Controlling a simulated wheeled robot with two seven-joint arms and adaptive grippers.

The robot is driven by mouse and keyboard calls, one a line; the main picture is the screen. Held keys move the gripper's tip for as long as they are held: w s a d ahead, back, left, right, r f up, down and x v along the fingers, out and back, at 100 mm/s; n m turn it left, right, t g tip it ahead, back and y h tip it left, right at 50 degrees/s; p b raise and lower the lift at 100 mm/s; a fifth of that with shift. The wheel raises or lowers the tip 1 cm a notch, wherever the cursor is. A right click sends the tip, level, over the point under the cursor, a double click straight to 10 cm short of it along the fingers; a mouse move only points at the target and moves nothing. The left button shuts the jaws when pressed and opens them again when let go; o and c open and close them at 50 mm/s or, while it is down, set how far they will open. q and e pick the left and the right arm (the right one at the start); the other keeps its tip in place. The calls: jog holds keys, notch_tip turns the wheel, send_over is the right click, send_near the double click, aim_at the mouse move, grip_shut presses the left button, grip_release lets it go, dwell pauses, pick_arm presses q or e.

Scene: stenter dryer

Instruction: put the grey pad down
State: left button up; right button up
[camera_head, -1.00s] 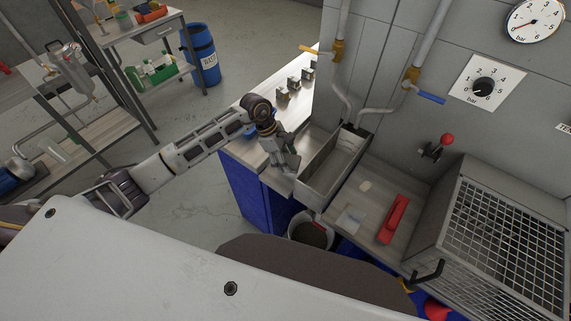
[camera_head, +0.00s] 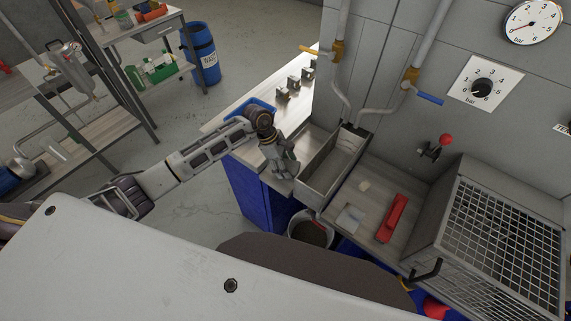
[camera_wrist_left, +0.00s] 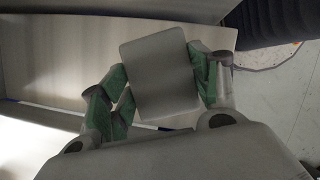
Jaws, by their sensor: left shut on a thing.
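My left gripper (camera_head: 284,168) is beside the left wall of the long metal trough (camera_head: 318,184), above the end of the pale worktop (camera_head: 228,122). In the left wrist view, its green-lined fingers (camera_wrist_left: 160,82) are shut on the grey pad (camera_wrist_left: 160,68), one on each side. I cannot tell whether the pad touches anything below. In the head view I cannot make out the pad. My right gripper is not in view.
A blue tray (camera_head: 262,104) lies behind my left wrist, and several small metal fixtures (camera_head: 293,83) stand further back. Right of the trough, a red bar (camera_head: 391,219) and a pale flat piece (camera_head: 350,218) lie near a mesh cage (camera_head: 505,240). A bucket (camera_head: 311,230) stands below.

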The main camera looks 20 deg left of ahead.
pick_arm(q)
jog(key=shift+f+b, duration=0.3)
jog(key=shift+b, duration=0.05)
jog(key=o, duration=0.9)
jog(key=shift+f, duration=0.1)
jog(key=shift+r, duration=0.3)
jog(key=shift+r+p, duration=0.15)
jog(key=shift+p, duration=0.3)
jog(key=b+v, duration=0.2)
jog(key=v, duration=0.7)
jog(key=shift+a+r+b, duration=0.25)
jog(key=shift+r+b, duration=0.1)
jog(key=shift+v, duration=1.05)
jog(key=shift+d, duration=0.1)
